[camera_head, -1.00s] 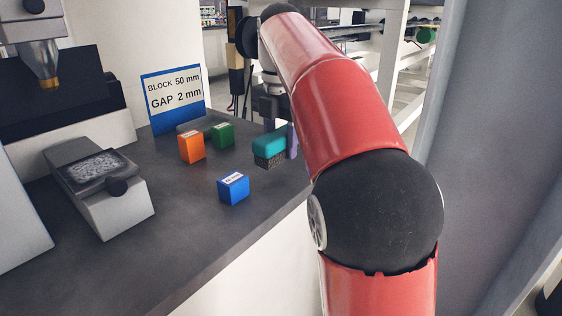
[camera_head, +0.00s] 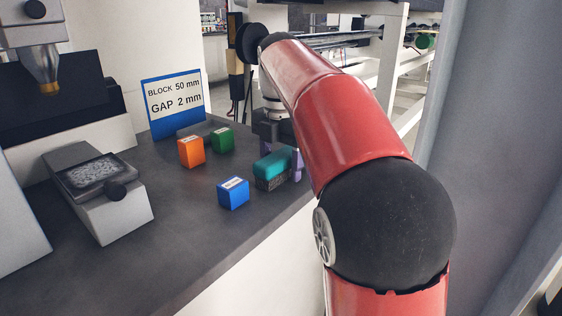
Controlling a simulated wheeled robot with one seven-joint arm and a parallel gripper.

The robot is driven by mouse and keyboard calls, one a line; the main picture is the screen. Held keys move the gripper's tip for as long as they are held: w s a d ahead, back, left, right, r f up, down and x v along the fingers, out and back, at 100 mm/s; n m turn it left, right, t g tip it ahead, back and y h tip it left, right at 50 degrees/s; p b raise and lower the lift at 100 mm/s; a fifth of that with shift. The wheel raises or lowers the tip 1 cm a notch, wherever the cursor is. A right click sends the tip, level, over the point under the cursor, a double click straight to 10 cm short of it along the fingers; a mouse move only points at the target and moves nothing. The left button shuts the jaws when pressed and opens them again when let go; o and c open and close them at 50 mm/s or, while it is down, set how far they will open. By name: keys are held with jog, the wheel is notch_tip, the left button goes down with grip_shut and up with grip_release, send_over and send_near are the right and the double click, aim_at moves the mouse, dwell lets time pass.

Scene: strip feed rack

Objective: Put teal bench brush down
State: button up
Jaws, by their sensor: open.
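The teal bench brush (camera_head: 272,165), with a teal top and dark speckled bristles below, is upright at the right side of the dark bench top (camera_head: 190,225). Its bristles appear to be at the bench surface, though the contact is hard to see. My gripper (camera_head: 287,155) is right at the brush's back and right side, jaws open. One lavender finger shows beside the brush's right end; the other finger is mostly hidden. The red arm hides part of the gripper.
A blue block (camera_head: 233,193), an orange block (camera_head: 191,151) and a green block (camera_head: 222,139) stand left of the brush. A sign (camera_head: 175,103) is behind them. A grey device with a knob (camera_head: 98,190) is at left. The bench's front edge runs close by.

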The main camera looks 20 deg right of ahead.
aim_at(277, 154)
jog(key=shift+f, duration=0.1)
jog(key=shift+f+b, duration=0.15)
jog(key=shift+b, duration=0.5)
jog(key=r+p, duration=0.1)
jog(key=r, duration=0.1)
jog(key=r+p, duration=0.1)
jog(key=r, duration=0.2)
jog(key=r+p, duration=0.1)
jog(key=r, duration=0.2)
jog(key=shift+a+r, duration=0.15)
jog(key=shift+a, duration=0.25)
